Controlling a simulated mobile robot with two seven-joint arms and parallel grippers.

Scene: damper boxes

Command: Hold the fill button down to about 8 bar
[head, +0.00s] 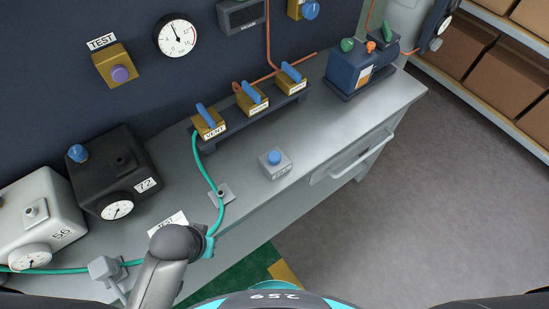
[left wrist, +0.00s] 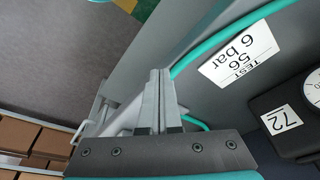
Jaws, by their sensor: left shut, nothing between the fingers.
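The likely fill button is a blue push button (head: 274,157) on a small grey box (head: 277,170) on the bench; its label is too small to read surely. Nothing touches it in the head view. A round white wall gauge (head: 176,37) has its needle pointing up and slightly left. My left arm comes in from the bottom of the head view, left of the button, and its fingers are not clear there. In the left wrist view my left gripper (left wrist: 159,74) is shut and empty, above the bench. The button does not show there. My right gripper is not in view.
A card (left wrist: 238,54) reads "TEST 56 6 bar". Valves with blue levers (head: 252,98) stand behind the button. Black box 72 (head: 112,160) and white box 56 (head: 35,205) stand left. A teal hose (head: 205,165) runs along the bench. Bench right of the button is clear.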

